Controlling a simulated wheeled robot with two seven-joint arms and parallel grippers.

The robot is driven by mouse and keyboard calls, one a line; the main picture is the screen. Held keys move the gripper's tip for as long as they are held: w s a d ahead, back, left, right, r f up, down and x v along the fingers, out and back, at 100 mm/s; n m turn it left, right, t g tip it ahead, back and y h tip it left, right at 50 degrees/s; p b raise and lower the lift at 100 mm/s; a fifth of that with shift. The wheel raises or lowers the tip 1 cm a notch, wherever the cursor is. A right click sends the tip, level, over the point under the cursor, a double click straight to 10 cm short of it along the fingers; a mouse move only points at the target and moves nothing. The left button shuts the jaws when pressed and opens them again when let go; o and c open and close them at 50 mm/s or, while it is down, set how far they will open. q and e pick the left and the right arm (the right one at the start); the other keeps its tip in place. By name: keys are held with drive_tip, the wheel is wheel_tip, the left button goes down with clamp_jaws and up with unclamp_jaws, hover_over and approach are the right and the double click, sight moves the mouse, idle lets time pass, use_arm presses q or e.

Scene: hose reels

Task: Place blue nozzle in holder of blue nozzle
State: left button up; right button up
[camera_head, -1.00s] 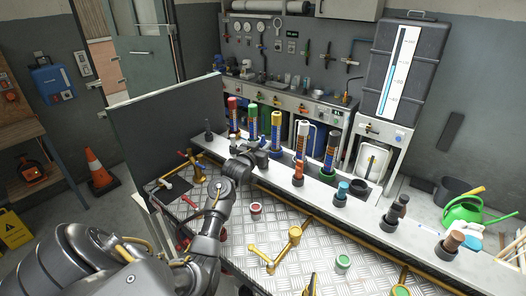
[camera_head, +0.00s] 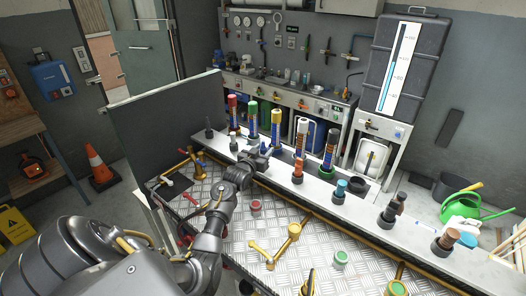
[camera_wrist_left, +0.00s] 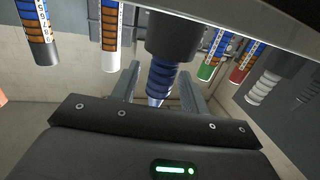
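In the left wrist view, which is upside down, a blue ribbed nozzle (camera_wrist_left: 161,78) stands with its lower end at a dark cylindrical base (camera_wrist_left: 174,38). My left gripper (camera_wrist_left: 160,78) is open, with one finger on each side of the nozzle. Gaps seem to show, so I see no firm grip. In the head view my left gripper (camera_head: 266,152) is at the white ledge, in front of the tall labelled tubes, and hides the nozzle there. I cannot tell which base is the blue nozzle's holder. My right gripper is not in view.
Tall tubes with red (camera_head: 233,108), green (camera_head: 252,115) and yellow (camera_head: 277,122) tops stand close behind my left gripper. Yellow pipework (camera_head: 275,250) lies on the metal table.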

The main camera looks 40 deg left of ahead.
use_arm(q)
drive_tip(key=shift+r, duration=0.3)
drive_tip(key=shift+s+d+f, duration=0.1)
drive_tip(key=shift+s+f, duration=0.1)
drive_tip(key=shift+s, duration=0.1)
drive_tip(key=b+v, duration=0.2)
drive_tip(key=v, duration=0.9)
drive_tip(key=shift+s+b, duration=0.2)
drive_tip(key=shift+b, duration=0.15)
drive_tip(key=shift+r, duration=0.15)
